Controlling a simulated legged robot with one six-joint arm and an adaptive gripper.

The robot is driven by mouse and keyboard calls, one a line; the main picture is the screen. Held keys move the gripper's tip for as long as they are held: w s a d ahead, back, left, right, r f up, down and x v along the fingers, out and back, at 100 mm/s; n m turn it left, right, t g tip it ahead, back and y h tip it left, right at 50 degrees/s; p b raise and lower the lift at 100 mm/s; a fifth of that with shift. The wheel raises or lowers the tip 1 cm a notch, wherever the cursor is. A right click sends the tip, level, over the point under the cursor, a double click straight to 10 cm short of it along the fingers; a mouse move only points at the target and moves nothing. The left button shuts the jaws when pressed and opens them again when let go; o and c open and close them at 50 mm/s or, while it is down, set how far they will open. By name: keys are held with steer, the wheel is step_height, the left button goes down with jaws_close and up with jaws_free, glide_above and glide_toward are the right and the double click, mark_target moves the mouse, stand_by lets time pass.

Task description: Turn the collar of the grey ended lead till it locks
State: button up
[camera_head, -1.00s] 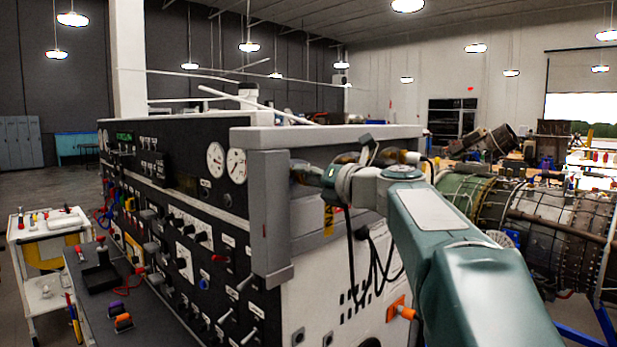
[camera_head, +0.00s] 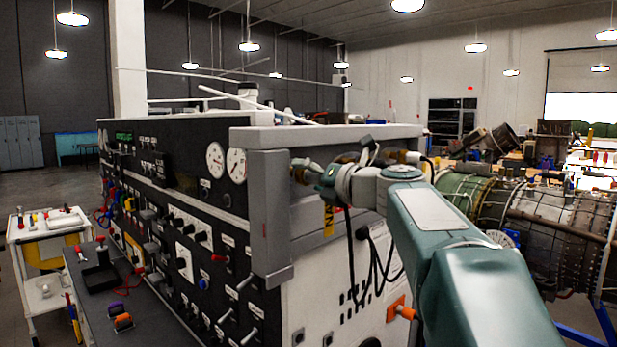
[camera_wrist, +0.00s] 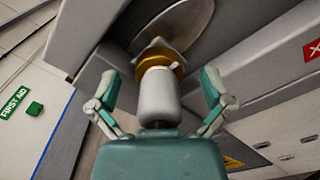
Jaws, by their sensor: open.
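The grey lead end (camera_wrist: 158,97) shows in the wrist view as a smooth grey barrel. A brass-coloured collar (camera_wrist: 161,57) sits at its far end, against a round grey disc (camera_wrist: 192,22). My gripper (camera_wrist: 160,86) is open, with one teal finger on each side of the grey barrel and a visible gap to both. The fingertips lie about level with the barrel and below the collar in the picture. In the head view my gripper (camera_head: 303,172) is beside the cabinet's corner post; the grey lead end cannot be made out there.
The test cabinet (camera_head: 266,220) has a thick grey corner post close to my gripper. Black cables (camera_head: 372,265) hang on its side face. Brass-coloured fittings (camera_head: 412,157) show behind my wrist. A turbine engine (camera_head: 540,220) stands at the right.

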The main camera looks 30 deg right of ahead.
steer(key=shift+v, duration=2.5)
